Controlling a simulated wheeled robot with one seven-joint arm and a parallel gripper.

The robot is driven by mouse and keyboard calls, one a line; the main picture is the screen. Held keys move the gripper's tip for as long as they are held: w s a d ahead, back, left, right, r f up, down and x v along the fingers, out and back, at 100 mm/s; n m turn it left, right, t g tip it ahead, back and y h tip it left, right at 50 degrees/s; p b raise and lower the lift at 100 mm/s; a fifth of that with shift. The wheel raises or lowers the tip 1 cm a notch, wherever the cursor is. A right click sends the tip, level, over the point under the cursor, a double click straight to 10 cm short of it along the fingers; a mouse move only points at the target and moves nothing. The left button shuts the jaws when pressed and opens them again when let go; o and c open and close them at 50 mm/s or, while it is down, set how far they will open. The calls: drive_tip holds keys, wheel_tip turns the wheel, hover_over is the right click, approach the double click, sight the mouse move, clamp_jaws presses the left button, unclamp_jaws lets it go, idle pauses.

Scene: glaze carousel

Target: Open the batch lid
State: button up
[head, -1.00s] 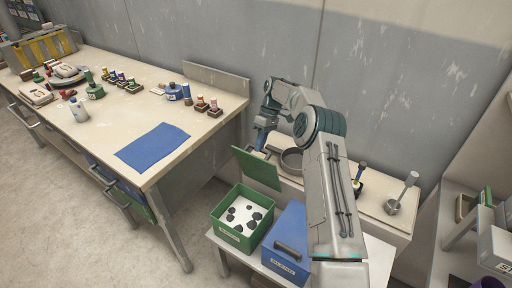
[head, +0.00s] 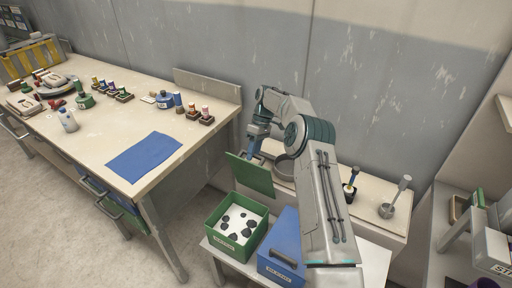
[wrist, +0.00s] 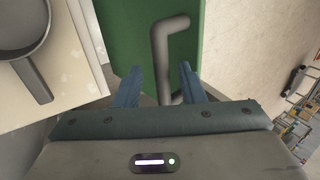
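The green lid (head: 250,176) stands raised and tilted at the back edge of the green box (head: 222,247). The box is uncovered and shows a white inside with dark round pieces. My gripper (head: 252,153) is at the lid's upper edge, partly hidden behind it in the head view. In the wrist view, my gripper (wrist: 160,82) has its two blue fingers apart, with the lid's grey bar handle (wrist: 159,55) between them. Gaps show on both sides of the handle. The green lid (wrist: 130,30) lies beyond the fingertips.
A closed blue box (head: 283,243) with a handle stands right of the green box. A round pan (head: 284,168) sits on the bench behind, and its handle is left of my fingers in the wrist view. A worktable with a blue mat (head: 145,156) is at left.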

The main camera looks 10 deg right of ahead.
drive_tip(key=p+v, duration=0.1)
drive_tip(key=v, duration=0.6)
drive_tip(key=shift+d+p, duration=0.25)
drive_tip(key=shift+p, duration=0.15)
idle(0.3)
